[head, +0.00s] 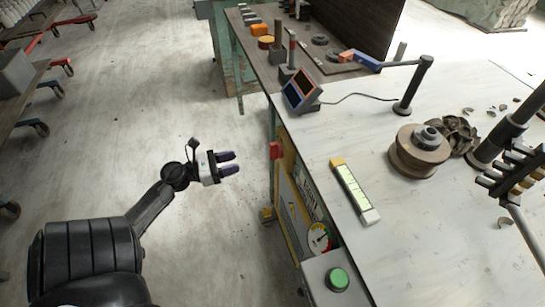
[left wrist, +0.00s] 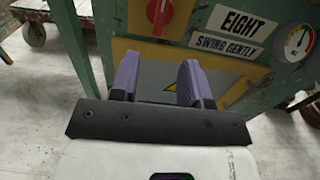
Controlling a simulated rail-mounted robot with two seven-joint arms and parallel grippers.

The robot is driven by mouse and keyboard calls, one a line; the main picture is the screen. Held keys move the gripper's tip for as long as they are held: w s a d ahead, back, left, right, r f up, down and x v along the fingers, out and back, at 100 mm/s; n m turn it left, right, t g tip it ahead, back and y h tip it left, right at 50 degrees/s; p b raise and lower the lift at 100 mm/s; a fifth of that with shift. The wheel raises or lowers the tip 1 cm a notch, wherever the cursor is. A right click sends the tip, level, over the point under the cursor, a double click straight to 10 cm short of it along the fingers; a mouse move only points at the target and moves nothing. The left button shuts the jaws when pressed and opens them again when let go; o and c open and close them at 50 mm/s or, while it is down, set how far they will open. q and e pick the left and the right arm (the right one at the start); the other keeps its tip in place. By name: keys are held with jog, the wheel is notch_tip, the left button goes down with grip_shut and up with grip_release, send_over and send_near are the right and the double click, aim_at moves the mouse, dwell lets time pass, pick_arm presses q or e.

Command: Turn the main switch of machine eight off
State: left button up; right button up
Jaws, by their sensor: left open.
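The red switch also shows at the machine's left edge in the head view (head: 276,150). My left gripper (head: 236,163) is open and empty, left of the switch and apart from it. In the left wrist view its two purple-grey fingers (left wrist: 160,78) point at the panel, below the switch. My right gripper is not in view.
A green button (head: 338,279) on a grey box is at the near corner. The pale worktop (head: 370,120) extends right. The floor around my left arm is clear.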

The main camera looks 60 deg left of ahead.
aim_at(270, 153)
pick_arm(q)
jog(key=w+d, duration=0.1)
jog(key=w, duration=0.3)
jog(key=w+b, duration=0.1)
jog(key=w, duration=0.4)
jog(key=w+d+b, duration=0.1)
jog(key=w, duration=0.3)
jog(key=shift+w+d, duration=0.15)
jog(key=shift+d, duration=0.15)
jog(key=shift+c, duration=1.4)
grip_shut()
